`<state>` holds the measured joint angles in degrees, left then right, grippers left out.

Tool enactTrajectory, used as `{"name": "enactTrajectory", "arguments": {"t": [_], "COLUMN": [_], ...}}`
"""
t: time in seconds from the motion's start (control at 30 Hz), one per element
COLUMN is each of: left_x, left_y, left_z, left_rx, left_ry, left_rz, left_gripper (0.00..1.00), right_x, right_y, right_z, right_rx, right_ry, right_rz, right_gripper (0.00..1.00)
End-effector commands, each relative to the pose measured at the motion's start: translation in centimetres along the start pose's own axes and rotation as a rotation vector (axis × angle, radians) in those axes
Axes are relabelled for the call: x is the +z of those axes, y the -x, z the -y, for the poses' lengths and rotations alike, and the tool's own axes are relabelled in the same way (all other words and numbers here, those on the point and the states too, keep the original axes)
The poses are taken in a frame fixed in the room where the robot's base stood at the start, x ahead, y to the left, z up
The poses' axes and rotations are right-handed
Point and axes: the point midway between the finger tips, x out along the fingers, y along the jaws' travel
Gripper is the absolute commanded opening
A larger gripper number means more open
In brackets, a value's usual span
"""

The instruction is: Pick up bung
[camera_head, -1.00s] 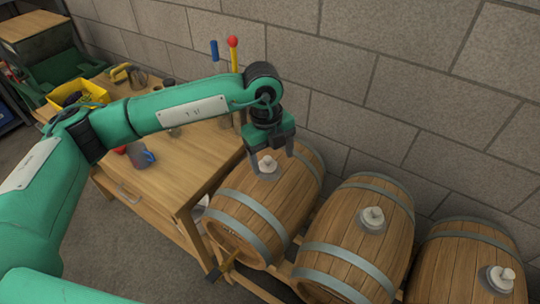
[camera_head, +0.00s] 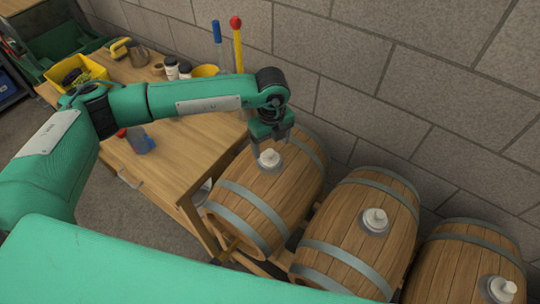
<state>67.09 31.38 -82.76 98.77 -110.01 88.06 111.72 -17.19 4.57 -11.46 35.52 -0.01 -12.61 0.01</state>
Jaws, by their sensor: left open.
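A white bung (camera_head: 268,157) sits upright in the top of the left barrel (camera_head: 244,204). My left gripper (camera_head: 268,156) is open and points down over this bung, with its fingers close beside it. I cannot tell whether the fingers touch it. A second white bung (camera_head: 375,219) sits in the middle barrel (camera_head: 340,262). A third white bung (camera_head: 502,289) sits in the right barrel (camera_head: 440,281). My right gripper is not in view.
A wooden workbench (camera_head: 185,150) stands left of the barrels. It holds a yellow bin (camera_head: 75,77), a blue-grey mug (camera_head: 140,142), small white jars (camera_head: 178,69) and a yellow bowl (camera_head: 205,71). A block wall (camera_head: 400,60) closes off the back.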

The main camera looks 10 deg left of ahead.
Motion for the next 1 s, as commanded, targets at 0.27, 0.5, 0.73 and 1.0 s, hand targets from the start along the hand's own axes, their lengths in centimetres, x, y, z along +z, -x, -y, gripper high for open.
{"name": "enactTrajectory", "arguments": {"t": [0.27, 0.5, 0.73, 1.0], "left_x": [0.7, 0.9, 1.0, 1.0], "left_y": [-2.0, -5.0, -5.5, -5.4], "left_z": [0.1, 0.2, 0.2, 0.2], "left_rx": [0.003, 0.002, 0.000, 0.000], "left_ry": [0.002, 0.000, 0.000, 0.000], "left_rz": [-0.001, -0.001, -0.001, -0.001], "left_gripper": [0.76, 0.76, 0.76, 0.30], "right_x": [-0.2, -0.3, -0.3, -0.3], "right_y": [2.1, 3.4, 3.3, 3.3], "right_z": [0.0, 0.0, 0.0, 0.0], "right_rx": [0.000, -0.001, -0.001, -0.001], "right_ry": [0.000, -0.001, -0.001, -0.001], "right_rz": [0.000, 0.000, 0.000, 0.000], "right_gripper": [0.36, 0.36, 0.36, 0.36]}}
